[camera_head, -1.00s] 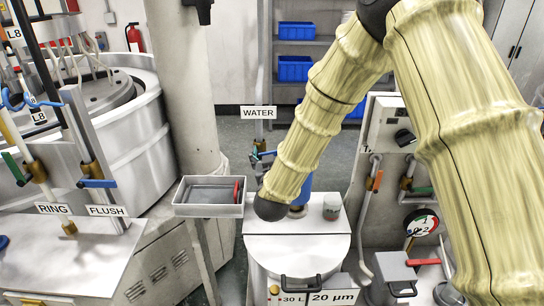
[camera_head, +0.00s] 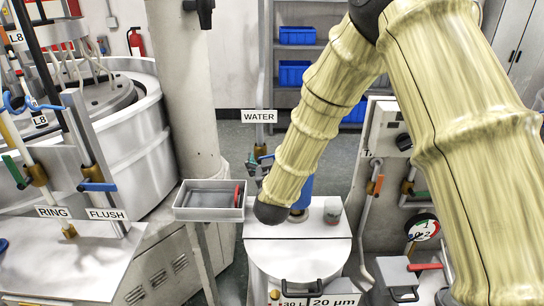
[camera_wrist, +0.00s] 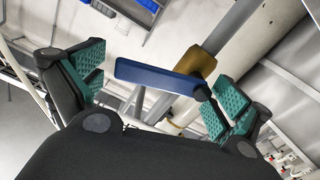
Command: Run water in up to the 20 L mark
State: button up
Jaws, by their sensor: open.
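In the wrist view, a blue lever handle (camera_wrist: 155,76) on a brass valve body (camera_wrist: 196,61) and grey pipe lies between the fingers. My gripper (camera_wrist: 160,82) is open, with green pads on either side of the lever and no visible grip on it. In the head view, the upright pipe carries a WATER sign (camera_head: 259,116); the valve below it is small and partly hidden by my arm. The white vessel (camera_head: 298,262) stands in front, with labels reading 30 L and 20 µm at its lower front. No water level or 20 L mark shows.
A grey tray (camera_head: 209,214) with a red item stands left of my arm. A small cup (camera_head: 332,210) sits on the white top. A panel with a pressure gauge (camera_head: 422,227) is at right. RING and FLUSH valves stand at left beside a large round machine.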

jog(key=s, duration=1.2)
dwell(4.9)
